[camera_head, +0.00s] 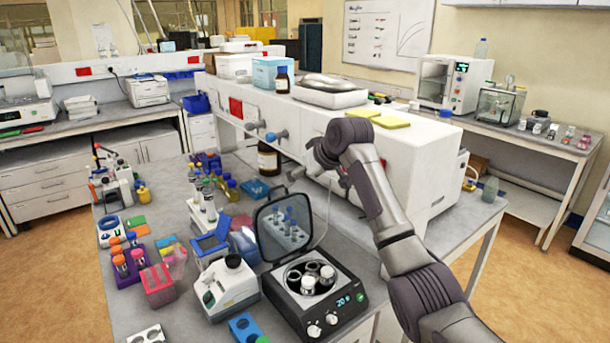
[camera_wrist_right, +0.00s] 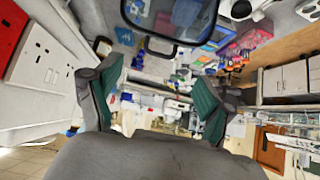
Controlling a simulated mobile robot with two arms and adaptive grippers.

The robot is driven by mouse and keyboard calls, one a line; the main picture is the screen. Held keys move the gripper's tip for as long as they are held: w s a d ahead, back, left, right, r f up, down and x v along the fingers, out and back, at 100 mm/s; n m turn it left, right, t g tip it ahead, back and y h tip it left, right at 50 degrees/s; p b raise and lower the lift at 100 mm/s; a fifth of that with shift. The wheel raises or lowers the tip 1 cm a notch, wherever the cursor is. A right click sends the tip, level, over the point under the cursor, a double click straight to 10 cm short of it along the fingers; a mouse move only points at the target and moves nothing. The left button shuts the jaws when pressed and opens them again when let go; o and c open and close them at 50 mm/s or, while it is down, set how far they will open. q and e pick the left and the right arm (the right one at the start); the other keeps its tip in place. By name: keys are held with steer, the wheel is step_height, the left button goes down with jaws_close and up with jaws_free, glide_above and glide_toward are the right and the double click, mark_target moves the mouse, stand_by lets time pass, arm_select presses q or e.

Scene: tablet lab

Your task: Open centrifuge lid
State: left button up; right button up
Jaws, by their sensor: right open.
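The centrifuge (camera_head: 343,302) is a dark box with a round chamber holding white-capped tubes, at the front of the bench in the head view. Its see-through, dark-framed lid (camera_head: 262,228) stands raised, hinged at the back, with tubes showing through it. In the wrist view a dark-framed clear panel, seemingly the lid (camera_wrist_right: 152,45), shows at the top edge. My right gripper (camera_head: 318,180) is above and behind the lid, beside the white shelf unit. In the wrist view its two green-padded fingers (camera_wrist_right: 155,78) are apart with nothing between them. My left gripper is not in view.
The white shelf unit (camera_head: 410,150) stands close to my right arm. A white-topped device (camera_head: 228,288) is left of the centrifuge, with tube racks (camera_head: 130,262) farther left. A brown bottle (camera_head: 268,158) stands behind the lid. Bare bench shows right of the lid.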

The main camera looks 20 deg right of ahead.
steer(key=shift+s+d+r, duration=0.1)
steer(key=shift+s+r, duration=0.15)
steer(key=shift+s, duration=0.05)
steer(key=shift+c, duration=0.3)
